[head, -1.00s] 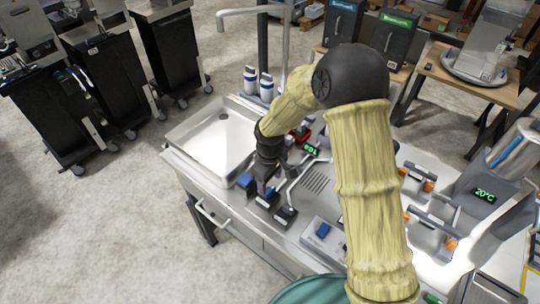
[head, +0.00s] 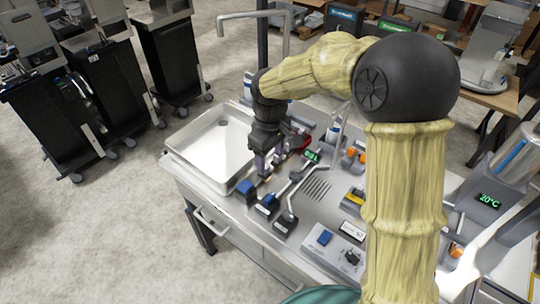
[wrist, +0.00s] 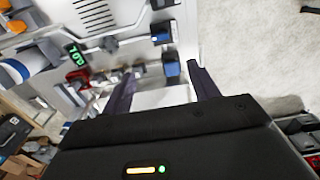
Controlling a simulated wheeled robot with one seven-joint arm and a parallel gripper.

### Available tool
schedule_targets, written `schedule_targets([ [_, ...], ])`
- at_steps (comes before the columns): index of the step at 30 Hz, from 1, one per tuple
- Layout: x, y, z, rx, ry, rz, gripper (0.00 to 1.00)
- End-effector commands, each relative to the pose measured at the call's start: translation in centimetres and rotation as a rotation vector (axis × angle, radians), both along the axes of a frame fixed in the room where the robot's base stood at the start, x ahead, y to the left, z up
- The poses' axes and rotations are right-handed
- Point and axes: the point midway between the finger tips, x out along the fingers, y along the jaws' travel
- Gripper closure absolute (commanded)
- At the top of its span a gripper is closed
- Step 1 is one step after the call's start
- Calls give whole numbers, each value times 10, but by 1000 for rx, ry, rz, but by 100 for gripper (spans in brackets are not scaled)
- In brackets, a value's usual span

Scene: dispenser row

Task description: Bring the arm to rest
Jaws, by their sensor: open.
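My gripper (head: 268,163) hangs from my arm over the steel counter, just right of the sink basin, above the row of small dispenser units. In the wrist view my gripper (wrist: 158,85) shows two dark fingers spread apart. Nothing is held between them; a pale surface shows through the gap. My arm, in a yellowish sleeve with a black elbow, covers part of the counter's right side in the head view.
Blue-topped units (head: 266,204) stand at the front edge. A control box (head: 330,245) and a 20°C device (head: 489,201) are to the right.

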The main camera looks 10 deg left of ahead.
Motion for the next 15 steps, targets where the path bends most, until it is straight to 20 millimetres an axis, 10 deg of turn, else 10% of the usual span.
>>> schedule_targets([
  [10,-1,-5,0,0,-4,-17,40],
  [15,-9,-43,-1,6,-32,-157,40],
])
